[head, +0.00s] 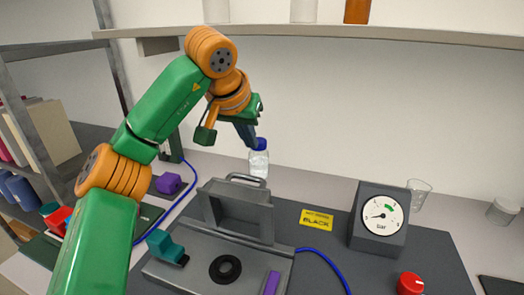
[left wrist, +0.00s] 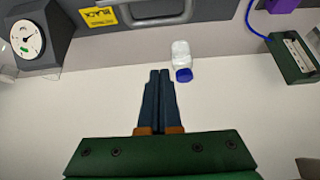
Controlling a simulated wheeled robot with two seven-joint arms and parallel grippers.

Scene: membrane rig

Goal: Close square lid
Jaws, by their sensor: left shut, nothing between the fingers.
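The square lid (head: 240,214) is dark grey and stands open, tilted up at the back of its grey rig base (head: 205,270). A bar handle (head: 246,179) runs along its top edge; the handle (left wrist: 155,20) also shows at the top of the left wrist view. A black ring (head: 225,268) lies in the open base. My left gripper (head: 252,143) is above and behind the lid, near the wall, and touches neither lid nor handle. Its fingers (left wrist: 161,72) are shut together and empty. My right gripper is in neither view.
A clear bottle with a blue cap (head: 259,160) stands behind the lid, close to my left gripper. A pressure gauge (head: 380,218), yellow label (head: 316,219) and red knob (head: 410,284) are to the right. A teal block (head: 165,246) sits on the base's left side.

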